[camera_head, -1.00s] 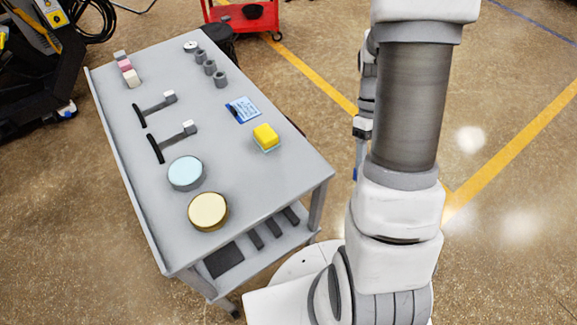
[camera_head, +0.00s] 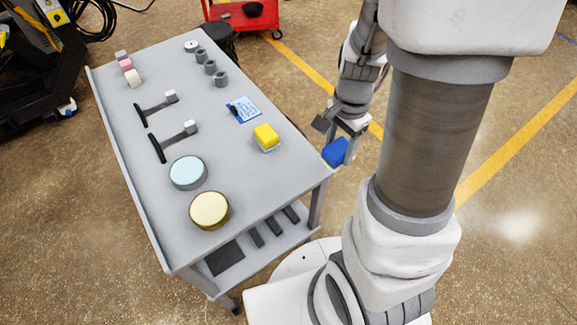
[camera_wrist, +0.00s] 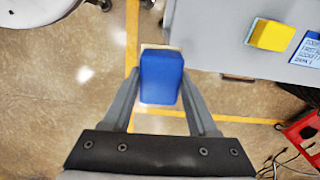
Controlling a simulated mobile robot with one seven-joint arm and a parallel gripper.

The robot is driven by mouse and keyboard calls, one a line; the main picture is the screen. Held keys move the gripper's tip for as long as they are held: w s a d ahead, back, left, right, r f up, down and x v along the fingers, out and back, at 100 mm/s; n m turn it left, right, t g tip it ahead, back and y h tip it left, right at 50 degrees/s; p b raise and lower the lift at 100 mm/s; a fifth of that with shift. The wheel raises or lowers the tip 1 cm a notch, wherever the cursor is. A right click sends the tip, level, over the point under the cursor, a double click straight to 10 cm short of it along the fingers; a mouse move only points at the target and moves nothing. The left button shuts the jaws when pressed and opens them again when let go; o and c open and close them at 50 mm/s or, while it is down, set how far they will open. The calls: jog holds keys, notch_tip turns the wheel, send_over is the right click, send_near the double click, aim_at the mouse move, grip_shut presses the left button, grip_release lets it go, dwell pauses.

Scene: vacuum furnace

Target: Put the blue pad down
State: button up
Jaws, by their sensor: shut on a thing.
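The blue pad (camera_head: 336,152) is held between the fingers of my gripper (camera_head: 340,140), just off the right edge of the grey cart, over the floor. In the wrist view, the blue pad (camera_wrist: 161,78) sits between the two fingertips of my gripper (camera_wrist: 160,90), with a pale layer showing at its edges. My gripper is shut on it. The grey cart top (camera_head: 240,185) lies to the left of the gripper. A yellow pad (camera_head: 266,136) rests on a light-blue piece near the cart's right edge.
On the cart are a light-blue round tin (camera_head: 188,172), a gold round tin (camera_head: 209,210), a blue-and-white card (camera_head: 245,109), two black-handled tools (camera_head: 178,140), several grey cylinders (camera_head: 209,67) and small blocks (camera_head: 133,78). The front right of the cart top is bare. A red cart (camera_head: 245,15) stands behind.

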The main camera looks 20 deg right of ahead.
jog(key=shift+w+r+m, duration=0.15)
jog(key=shift+r+m, duration=0.05)
jog(key=shift+m, duration=0.1)
jog(key=w+a+f, duration=0.2)
jog(key=a, duration=0.1)
jog(key=w+a+f, duration=0.2)
jog(key=a+f, duration=0.1)
jog(key=w+a+f, duration=0.2)
jog(key=w+a, duration=0.1)
jog(key=shift+a+f+b, duration=0.15)
jog(key=shift+a+b, duration=0.1)
jog(key=shift+b, duration=0.05)
jog(key=shift+s+f, duration=0.1)
jog(key=shift+f, duration=1.6)
jog(key=o, duration=1.2)
